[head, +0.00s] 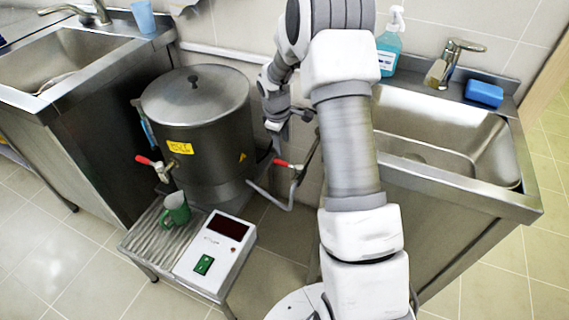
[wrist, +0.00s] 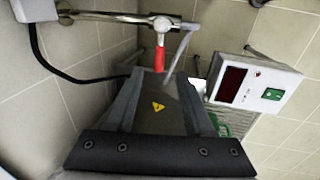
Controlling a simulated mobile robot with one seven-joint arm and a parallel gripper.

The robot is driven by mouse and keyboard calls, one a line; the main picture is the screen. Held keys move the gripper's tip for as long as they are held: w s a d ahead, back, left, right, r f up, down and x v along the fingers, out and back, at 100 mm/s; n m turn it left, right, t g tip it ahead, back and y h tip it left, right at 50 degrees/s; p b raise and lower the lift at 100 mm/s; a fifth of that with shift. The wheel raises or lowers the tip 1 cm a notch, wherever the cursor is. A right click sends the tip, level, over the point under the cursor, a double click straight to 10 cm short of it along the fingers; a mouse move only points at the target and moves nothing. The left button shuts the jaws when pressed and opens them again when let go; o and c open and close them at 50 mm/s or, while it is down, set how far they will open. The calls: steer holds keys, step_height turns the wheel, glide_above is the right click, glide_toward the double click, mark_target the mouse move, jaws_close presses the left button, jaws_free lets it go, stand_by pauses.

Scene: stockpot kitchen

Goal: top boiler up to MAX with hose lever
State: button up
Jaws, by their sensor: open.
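The boiler (head: 215,140) is a steel pot with its lid on and a yellow label at the front. A blue strip (head: 149,132) shows at its left side; I cannot read any MAX mark or water level. The red hose lever (head: 281,163) is at the boiler's right, on a metal valve and pipe. In the wrist view the red lever (wrist: 160,59) points down from the valve, just beyond the fingertips. My gripper (head: 289,119) is open, above the lever in the head view. In the wrist view my gripper (wrist: 163,76) has nothing between its fingers that I can see held.
A red-handled tap (head: 153,165) sticks out at the boiler's front. A green mug (head: 175,208) stands on the ribbed drip tray (head: 146,240) beside a control box (head: 213,250). Sinks stand left (head: 60,100) and right (head: 520,200). A black cable (wrist: 60,72) runs along the wall.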

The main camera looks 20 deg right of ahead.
mark_target(285, 163)
steer(key=f+b, duration=0.1)
steer(key=f, duration=0.2)
steer(key=w+d+f+b, duration=0.1)
steer(key=f, duration=0.6)
steer(key=shift+w+d+b, duration=0.2)
steer(key=shift+b, duration=0.2)
jaws_close()
stand_by(0.8)
